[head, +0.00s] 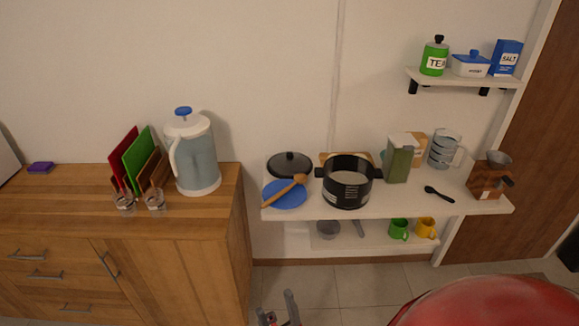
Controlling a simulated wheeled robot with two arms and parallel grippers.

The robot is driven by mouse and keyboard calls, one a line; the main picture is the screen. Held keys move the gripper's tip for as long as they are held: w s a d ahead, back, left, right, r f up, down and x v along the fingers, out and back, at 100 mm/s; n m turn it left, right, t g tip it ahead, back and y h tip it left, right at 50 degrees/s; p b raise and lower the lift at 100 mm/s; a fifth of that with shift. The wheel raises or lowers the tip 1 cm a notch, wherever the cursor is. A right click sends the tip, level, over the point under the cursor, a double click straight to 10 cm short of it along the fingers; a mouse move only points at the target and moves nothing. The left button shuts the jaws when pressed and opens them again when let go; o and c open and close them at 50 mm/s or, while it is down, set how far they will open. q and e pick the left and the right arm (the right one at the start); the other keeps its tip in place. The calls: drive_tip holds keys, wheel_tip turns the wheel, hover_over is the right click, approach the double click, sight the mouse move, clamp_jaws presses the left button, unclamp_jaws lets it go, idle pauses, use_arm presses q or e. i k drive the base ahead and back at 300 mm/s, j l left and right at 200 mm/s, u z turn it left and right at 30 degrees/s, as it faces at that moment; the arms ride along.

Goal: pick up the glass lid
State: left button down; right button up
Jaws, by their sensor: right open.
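A dark round lid (290,164) with a black knob lies on the white shelf, behind a blue plate (283,196) and a wooden spoon (298,181). It looks dark, and I cannot tell whether it is glass. A black pot (347,188) stands to its right, with no lid on it. My right gripper (279,308) shows at the bottom edge, open and partly cut off, well below and apart from the lid. My left gripper is not in view.
A wooden cabinet (190,222) stands at left with a white and blue jug (196,155) and small jars. A green box (398,164), glass jug (444,150), black spoon (438,195) and wooden grinder (488,180) are on the right part of the shelf.

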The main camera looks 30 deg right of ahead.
sight(285, 165)
drive_tip(key=z, duration=1.45)
